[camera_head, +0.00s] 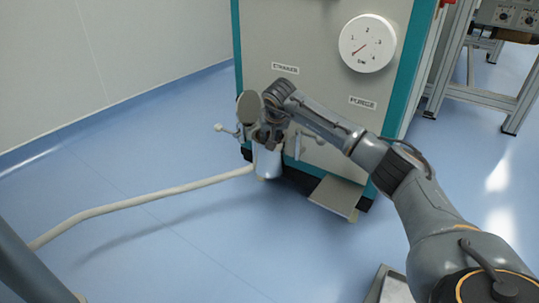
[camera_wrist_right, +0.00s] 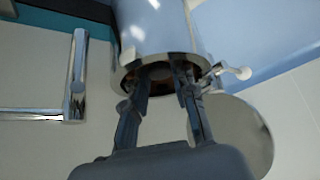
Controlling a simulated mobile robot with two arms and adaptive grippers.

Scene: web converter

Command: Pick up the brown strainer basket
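The strainer housing (camera_head: 268,162) is a shiny metal cylinder low on the front of the machine. Its round lid (camera_head: 250,107) is swung open; it also shows in the wrist view (camera_wrist_right: 238,135). My right gripper (camera_head: 268,138) is over the housing mouth. In the wrist view, the fingers (camera_wrist_right: 164,90) stand apart and their tips reach into the housing opening. The brown strainer basket (camera_wrist_right: 157,70) shows as a small dark brown patch inside, between the fingertips. Most of it is hidden, and I cannot tell whether the fingers touch it. My left gripper is out of view.
The machine (camera_head: 310,45) has a dial (camera_head: 367,43) and strainer and purge labels. A pale hose (camera_head: 140,202) runs left across the blue floor from the housing. A small tray (camera_head: 335,195) juts out at the right. A metal-framed bench (camera_head: 485,95) stands at the back right.

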